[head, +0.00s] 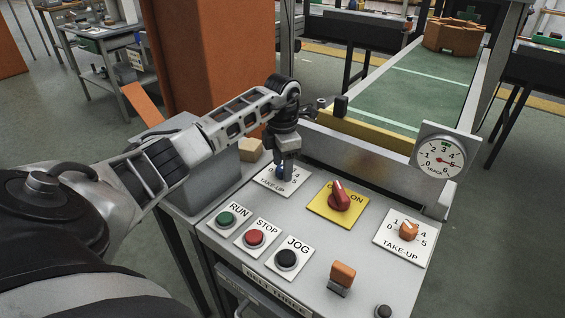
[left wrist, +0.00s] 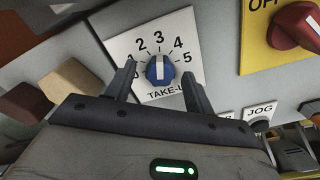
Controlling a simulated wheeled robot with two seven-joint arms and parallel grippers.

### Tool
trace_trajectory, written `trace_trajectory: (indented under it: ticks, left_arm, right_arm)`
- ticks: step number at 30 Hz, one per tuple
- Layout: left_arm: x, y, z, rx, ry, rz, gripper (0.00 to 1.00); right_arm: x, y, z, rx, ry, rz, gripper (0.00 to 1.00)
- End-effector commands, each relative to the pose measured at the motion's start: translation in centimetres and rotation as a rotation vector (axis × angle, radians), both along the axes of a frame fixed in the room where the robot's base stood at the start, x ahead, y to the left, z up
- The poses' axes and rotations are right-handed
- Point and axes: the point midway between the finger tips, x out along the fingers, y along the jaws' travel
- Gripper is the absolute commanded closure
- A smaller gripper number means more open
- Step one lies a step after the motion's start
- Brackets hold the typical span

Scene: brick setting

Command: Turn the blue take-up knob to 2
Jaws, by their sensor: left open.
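The blue take-up knob (left wrist: 160,70) sits on a white dial plate (left wrist: 118,47) numbered 0 to 5. Its white mark points up at about 3 in the left wrist view. My left gripper (left wrist: 158,74) is open, with one finger on each side of the knob and gaps visible between. In the head view, my left gripper (head: 286,168) points down over the plate and hides much of the blue knob (head: 280,173). I cannot tell how far down the fingers reach along the knob. My right gripper is not in view.
A red switch (head: 340,196) on a yellow plate is to the right. An orange take-up knob (head: 408,231) has its own dial. Green RUN (head: 226,218), red STOP (head: 254,238) and black JOG (head: 287,259) buttons are in front. A track gauge (head: 440,157) stands at right.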

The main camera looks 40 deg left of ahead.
Motion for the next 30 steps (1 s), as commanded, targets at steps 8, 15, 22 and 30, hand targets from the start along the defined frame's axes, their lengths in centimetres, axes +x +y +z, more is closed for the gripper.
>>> trace_trajectory:
  ticks: [8, 15, 22, 30]
  left_arm:
    - [0.0, 0.0, 0.0, -0.001, 0.000, 0.000, 0.91]
    - [0.0, 0.0, 0.1, -0.001, 0.000, 0.016, 0.91]
    - [0.0, 0.0, 0.2, 0.000, 0.001, 0.114, 0.91]
    - [0.0, 0.0, 0.3, -0.001, 0.000, 0.315, 0.91]
  right_arm:
    - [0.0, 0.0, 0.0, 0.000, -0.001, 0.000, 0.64]
    - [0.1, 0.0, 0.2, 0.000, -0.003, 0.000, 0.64]
    - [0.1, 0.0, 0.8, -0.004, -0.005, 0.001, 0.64]
    - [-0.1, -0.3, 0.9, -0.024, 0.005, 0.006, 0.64]
